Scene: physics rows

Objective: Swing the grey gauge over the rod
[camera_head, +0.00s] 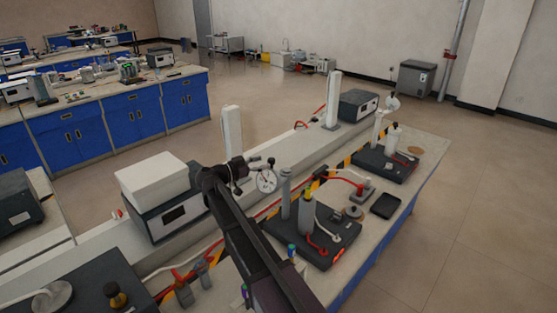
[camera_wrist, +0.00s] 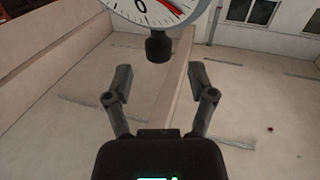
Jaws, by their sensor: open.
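The grey gauge (camera_head: 266,181) has a round white dial and shows just right of my gripper (camera_head: 237,177) in the head view. In the wrist view the gauge (camera_wrist: 157,10) is cut off by the top edge, with its short dark stem (camera_wrist: 158,47) pointing down. My gripper (camera_wrist: 160,86) is open, its two fingers apart below the stem, with nothing seen between them. Two upright grey cylinders, a thinner one (camera_head: 285,191) and a thicker one (camera_head: 307,216), stand on a black base (camera_head: 328,248); I cannot tell which is the rod. How the gauge is supported is unclear.
A box-shaped device with a white top (camera_head: 158,182) stands left of my arm. White posts (camera_head: 232,130) rise behind. Red cables and a dark tray (camera_head: 385,205) lie on the bench. A second black base (camera_head: 386,164) with bottles is farther right.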

